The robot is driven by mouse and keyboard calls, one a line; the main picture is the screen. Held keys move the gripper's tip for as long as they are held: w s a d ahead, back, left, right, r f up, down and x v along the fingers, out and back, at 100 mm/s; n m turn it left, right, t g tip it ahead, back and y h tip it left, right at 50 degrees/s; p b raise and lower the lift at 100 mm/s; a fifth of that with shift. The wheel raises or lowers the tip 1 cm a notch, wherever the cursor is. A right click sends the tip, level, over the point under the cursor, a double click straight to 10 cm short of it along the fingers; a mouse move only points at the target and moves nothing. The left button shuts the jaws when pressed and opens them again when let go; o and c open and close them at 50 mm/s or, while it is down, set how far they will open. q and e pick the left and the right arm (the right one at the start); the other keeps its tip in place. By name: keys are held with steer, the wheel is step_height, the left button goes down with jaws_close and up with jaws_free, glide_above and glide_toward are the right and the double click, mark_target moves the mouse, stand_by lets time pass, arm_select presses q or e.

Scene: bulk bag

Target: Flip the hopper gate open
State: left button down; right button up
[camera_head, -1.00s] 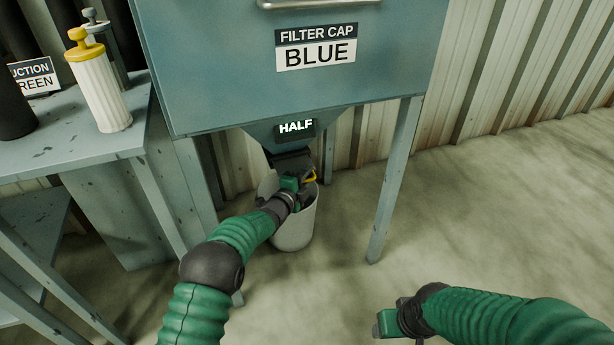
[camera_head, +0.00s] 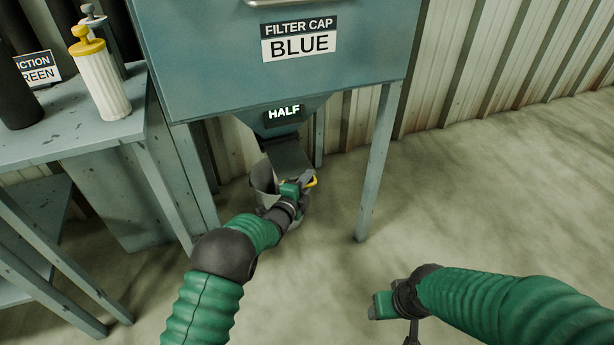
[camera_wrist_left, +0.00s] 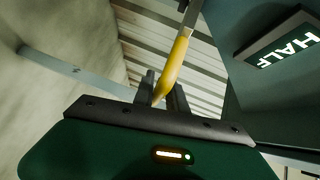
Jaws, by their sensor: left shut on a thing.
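The blue-grey hopper (camera_head: 225,65) stands on legs, with a HALF label (camera_head: 283,113) on its lower cone. Below the cone, the dark gate flap (camera_head: 289,155) slants down and out toward the right. The yellow handle (camera_head: 312,182) is at its lower end. My left gripper (camera_head: 305,182) is shut on the handle. In the left wrist view the handle (camera_wrist_left: 178,62) runs between the fingers (camera_wrist_left: 163,92). My right gripper (camera_head: 381,306) is low at the right, away from the hopper; its fingers are not clear.
A pale bucket (camera_head: 263,181) stands under the gate, partly hidden by my left arm. A table (camera_head: 75,140) with a white yellow-topped canister (camera_head: 100,85) is at left. A hopper leg (camera_head: 376,165) stands to the right of the gate. The floor at right is clear.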

arm_select(q)
steer(key=c, duration=1.5)
jaws_free()
steer(key=shift+s+f, duration=0.25)
steer(key=shift+f, duration=0.45)
steer(key=shift+r, duration=0.1)
steer(key=shift+w+r, duration=0.1)
steer(key=shift+r, duration=0.1)
steer(key=shift+r, duration=0.1)
steer(key=p+v, duration=0.8)
steer(key=v, duration=0.8)
steer(key=shift+s+a+r, duration=0.1)
steer(key=shift+s+a, duration=0.05)
steer(key=shift+s, duration=0.2)
